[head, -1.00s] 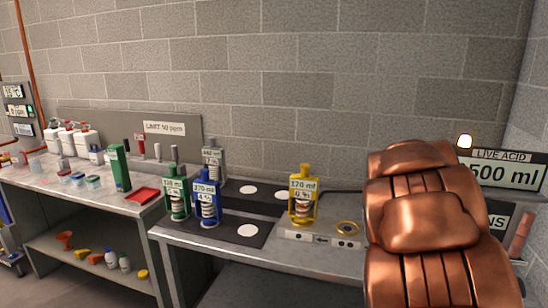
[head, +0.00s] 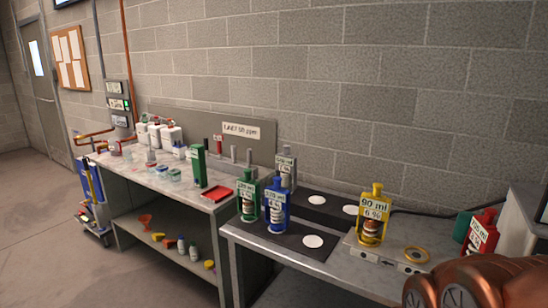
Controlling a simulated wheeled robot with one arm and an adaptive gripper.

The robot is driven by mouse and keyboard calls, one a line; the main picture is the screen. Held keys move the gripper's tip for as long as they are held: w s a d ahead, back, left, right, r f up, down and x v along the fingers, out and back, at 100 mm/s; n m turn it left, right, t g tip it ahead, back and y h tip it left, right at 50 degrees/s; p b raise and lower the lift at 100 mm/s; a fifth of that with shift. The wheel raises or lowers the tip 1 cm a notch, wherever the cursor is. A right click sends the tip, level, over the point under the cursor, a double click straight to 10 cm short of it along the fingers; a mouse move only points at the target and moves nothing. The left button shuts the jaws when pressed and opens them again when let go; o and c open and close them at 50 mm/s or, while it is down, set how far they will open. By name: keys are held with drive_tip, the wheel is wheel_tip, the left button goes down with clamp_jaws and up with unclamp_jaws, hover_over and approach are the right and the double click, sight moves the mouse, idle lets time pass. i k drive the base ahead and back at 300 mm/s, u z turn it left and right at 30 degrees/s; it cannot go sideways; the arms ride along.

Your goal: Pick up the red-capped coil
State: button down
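No part is clearly readable as a red-capped coil. On the left bench, a small upright piece with a red top (head: 217,145) stands in a row of posts near the back panel; whether it is a coil is too small to tell. A red bottle-shaped container (head: 480,234) with a white label stands at the right end of the near bench, partly cut off by my copper-coloured arm part at the lower right. My gripper's fingers are not in view.
The near grey bench (head: 330,262) holds green (head: 247,195), blue (head: 277,205) and yellow (head: 373,215) labelled bottles, plus a brass ring (head: 417,254). Open floor (head: 50,210) lies left.

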sight(482, 235)
drive_tip(key=z, duration=1.2)
drive_tip(key=k, duration=0.5)
drive_tip(key=u, duration=1.6)
drive_tip(key=i, duration=0.85)
drive_tip(key=z, duration=2)
